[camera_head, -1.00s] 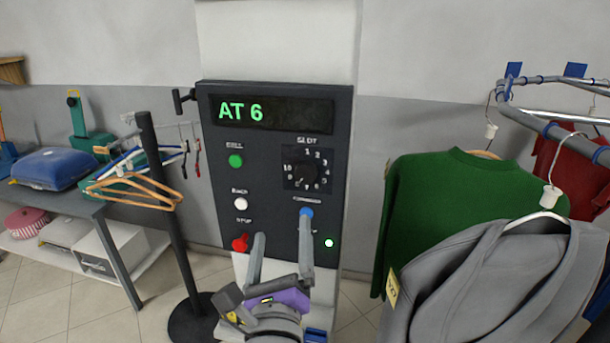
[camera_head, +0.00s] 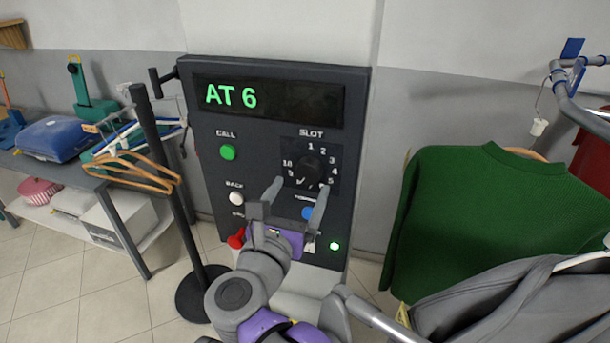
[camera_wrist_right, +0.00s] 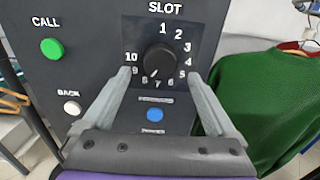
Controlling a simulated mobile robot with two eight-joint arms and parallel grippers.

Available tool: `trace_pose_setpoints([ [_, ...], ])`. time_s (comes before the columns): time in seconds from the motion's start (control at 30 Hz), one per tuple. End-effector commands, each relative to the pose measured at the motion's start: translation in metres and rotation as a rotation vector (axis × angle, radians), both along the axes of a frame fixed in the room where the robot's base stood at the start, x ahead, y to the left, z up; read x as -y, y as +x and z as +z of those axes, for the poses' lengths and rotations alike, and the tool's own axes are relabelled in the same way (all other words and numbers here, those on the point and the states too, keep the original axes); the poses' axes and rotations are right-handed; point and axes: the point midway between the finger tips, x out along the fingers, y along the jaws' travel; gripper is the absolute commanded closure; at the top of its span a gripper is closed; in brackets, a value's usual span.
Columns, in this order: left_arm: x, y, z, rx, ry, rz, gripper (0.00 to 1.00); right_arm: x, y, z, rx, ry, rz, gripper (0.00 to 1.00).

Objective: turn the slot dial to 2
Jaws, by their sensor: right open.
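The slot dial (camera_head: 312,171) is a round black knob on the dark control panel (camera_head: 270,120), with numbers around it. It also shows in the right wrist view (camera_wrist_right: 158,61), where its white mark points to the lower left, near 8. The display (camera_head: 265,101) reads "AT 6". My right gripper (camera_head: 298,186) is open, just below and in front of the dial. In the right wrist view its two fingers (camera_wrist_right: 163,82) stand apart on either side of the dial's lower part, with nothing between them. The left gripper is not in view.
A green call button (camera_head: 228,152), a white back button (camera_head: 237,198), a red stop button (camera_head: 237,239) and a blue button (camera_head: 308,213) surround the dial. A green sweater (camera_head: 490,225) hangs at right. Wooden hangers (camera_head: 140,175) hang on a stand at left.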

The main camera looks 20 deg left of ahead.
Motion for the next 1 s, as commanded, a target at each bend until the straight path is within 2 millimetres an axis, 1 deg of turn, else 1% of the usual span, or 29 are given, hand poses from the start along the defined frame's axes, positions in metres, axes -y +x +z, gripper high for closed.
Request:
trace_pose_setpoints([
  [0.03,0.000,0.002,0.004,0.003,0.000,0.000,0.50,0.002,0.010,0.002,0.002,-0.001,-0.004,0.08],
  [0.1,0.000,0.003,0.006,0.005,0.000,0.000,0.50,0.002,0.020,0.002,0.002,-0.001,-0.004,0.08],
  [0.23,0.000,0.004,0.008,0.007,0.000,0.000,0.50,0.002,0.033,0.001,0.001,0.000,-0.002,0.08],
  [0.37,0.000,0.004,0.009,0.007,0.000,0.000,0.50,0.002,0.038,0.000,0.001,0.000,0.001,0.08],
  [0.6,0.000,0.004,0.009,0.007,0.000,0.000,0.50,0.002,0.039,0.000,0.000,0.000,0.001,0.08],
  [0.67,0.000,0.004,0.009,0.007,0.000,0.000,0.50,0.002,0.038,0.000,0.000,0.000,0.001,0.17],
  [0.7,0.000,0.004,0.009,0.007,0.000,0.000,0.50,0.002,0.038,0.000,0.000,0.000,0.001,0.24],
  [0.77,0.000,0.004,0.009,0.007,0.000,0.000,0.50,0.002,0.038,0.000,0.000,0.000,0.001,0.35],
  [0.8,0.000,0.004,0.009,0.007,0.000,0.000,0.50,0.002,0.038,0.000,0.000,0.000,0.001,0.42],
  [0.97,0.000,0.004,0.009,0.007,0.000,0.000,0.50,0.002,0.038,0.000,0.001,0.000,0.001,0.71],
  [1.0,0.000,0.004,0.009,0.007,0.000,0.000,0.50,0.002,0.038,0.000,0.001,0.000,0.000,0.78],
])
